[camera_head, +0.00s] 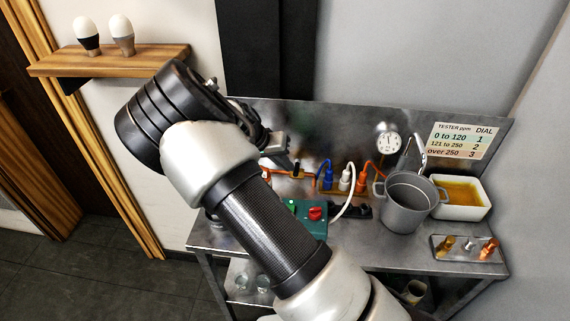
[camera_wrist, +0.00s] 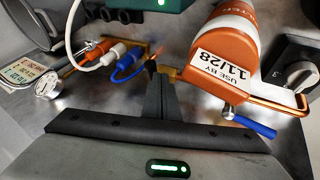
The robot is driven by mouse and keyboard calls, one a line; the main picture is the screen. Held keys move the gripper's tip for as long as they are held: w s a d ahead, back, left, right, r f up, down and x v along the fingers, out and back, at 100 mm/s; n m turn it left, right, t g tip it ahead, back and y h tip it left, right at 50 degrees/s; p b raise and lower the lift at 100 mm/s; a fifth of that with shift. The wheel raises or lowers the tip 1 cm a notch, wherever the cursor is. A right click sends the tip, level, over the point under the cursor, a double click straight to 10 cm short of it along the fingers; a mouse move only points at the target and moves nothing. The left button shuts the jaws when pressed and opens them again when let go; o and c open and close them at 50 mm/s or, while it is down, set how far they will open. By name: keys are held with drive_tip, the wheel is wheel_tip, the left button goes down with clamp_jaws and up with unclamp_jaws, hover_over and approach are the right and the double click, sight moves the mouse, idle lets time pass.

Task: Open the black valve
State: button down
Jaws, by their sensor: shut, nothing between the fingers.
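The black valve shows in the head view as a small dark handle (camera_head: 297,169) on a thin orange-brass pipe at the back panel. In the wrist view a small dark handle (camera_wrist: 151,66) stands by a brass pipe, right at my fingertips. My gripper (camera_wrist: 157,78) is shut and empty, its fingers pointing at that pipe. I cannot tell whether they touch the handle. In the head view my gripper (camera_head: 284,163) is just left of the valve, partly hidden by my arm. The handle's exact angle is too small to tell.
Blue (camera_head: 328,180), white (camera_head: 346,180) and orange plugs stand right of the valve. The wrist view shows an orange canister (camera_wrist: 226,50) and a blue-handled valve (camera_wrist: 250,122) close to my fingers. A green box (camera_head: 311,226), pot (camera_head: 407,205) and white tub (camera_head: 460,207) occupy the bench.

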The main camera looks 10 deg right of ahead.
drive_tip(key=shift+s+d+n, duration=0.15)
drive_tip(key=shift+s+n, duration=0.05)
drive_tip(key=shift+n, duration=0.2)
drive_tip(key=d+n+t+b, duration=0.1)
drive_tip(key=s+n+y+b, duration=0.1)
drive_tip(key=n, duration=0.1)
drive_tip(key=shift+d+f+t+b, duration=0.15)
drive_tip(key=shift+d+t+b, duration=0.2)
drive_tip(key=shift+t+b, duration=0.05)
drive_tip(key=w+d+n+t+y+p, duration=0.1)
drive_tip(key=d+n+y, duration=0.4)
drive_tip(key=n, duration=0.5)
drive_tip(key=shift+w+d+t+p, duration=0.3)
drive_tip(key=shift+d+t+p, duration=0.3)
drive_tip(key=shift+d+p, duration=0.45)
drive_tip(key=shift+w+d, duration=0.1)
drive_tip(key=shift+d, duration=0.05)
